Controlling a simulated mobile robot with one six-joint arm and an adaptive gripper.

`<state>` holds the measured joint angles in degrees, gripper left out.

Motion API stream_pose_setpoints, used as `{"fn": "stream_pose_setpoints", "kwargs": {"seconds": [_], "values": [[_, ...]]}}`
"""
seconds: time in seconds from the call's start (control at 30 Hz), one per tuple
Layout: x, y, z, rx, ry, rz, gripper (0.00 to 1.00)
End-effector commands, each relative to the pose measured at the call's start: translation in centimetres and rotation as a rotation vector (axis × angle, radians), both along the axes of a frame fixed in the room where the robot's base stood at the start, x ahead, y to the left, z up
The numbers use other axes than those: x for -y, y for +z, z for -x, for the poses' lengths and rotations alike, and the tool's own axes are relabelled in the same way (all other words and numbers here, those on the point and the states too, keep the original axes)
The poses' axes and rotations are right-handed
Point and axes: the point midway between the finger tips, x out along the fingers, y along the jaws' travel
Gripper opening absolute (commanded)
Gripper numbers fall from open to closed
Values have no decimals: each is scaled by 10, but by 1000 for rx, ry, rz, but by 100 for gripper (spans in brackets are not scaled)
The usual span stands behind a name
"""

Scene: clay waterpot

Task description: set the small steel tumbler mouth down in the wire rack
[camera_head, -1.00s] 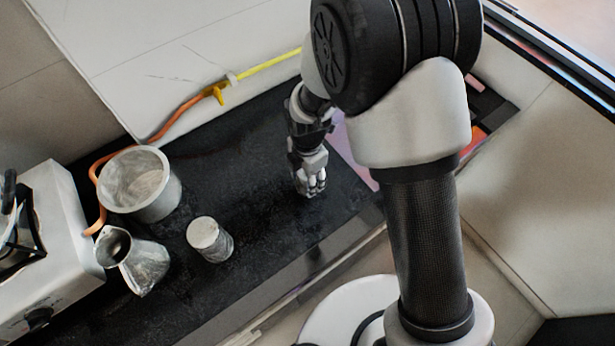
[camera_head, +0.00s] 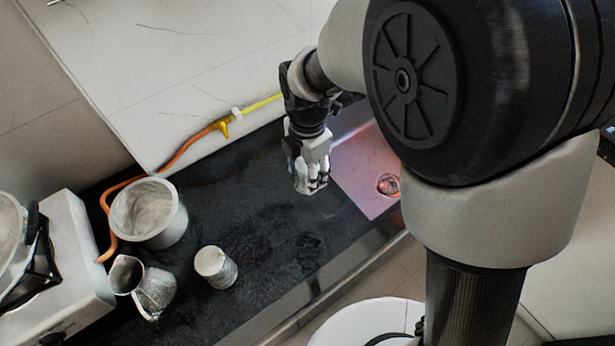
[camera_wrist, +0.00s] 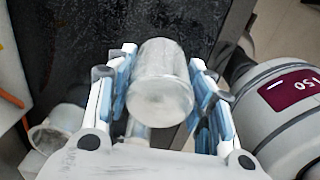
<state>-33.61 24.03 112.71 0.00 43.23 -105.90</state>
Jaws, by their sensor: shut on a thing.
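The small steel tumbler (camera_wrist: 162,75) is between the blue-padded fingers of my gripper (camera_wrist: 162,90) in the wrist view. My gripper is shut on it. A smooth, round, closed-looking end faces the wrist camera; its far end is not visible. In the head view my gripper (camera_head: 311,184) points down over the right part of the black counter. The tumbler is hard to make out among the fingers there, and I cannot tell the height above the counter. I cannot make out the wire rack in either view.
On the black counter (camera_head: 255,205) stand a wide metal pot (camera_head: 148,213), a spouted metal jug (camera_head: 150,288) and a lidded metal canister (camera_head: 216,267). A stove (camera_head: 75,255) is at left. An orange hose (camera_head: 170,160) runs behind. A pink surface (camera_head: 365,165) lies right of my gripper.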

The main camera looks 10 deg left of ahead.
Motion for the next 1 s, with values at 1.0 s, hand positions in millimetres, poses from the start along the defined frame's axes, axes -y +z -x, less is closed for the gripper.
{"fn": "stream_pose_setpoints", "kwargs": {"seconds": [1.0], "values": [[1,-121,1,-3,0,2,24]]}}
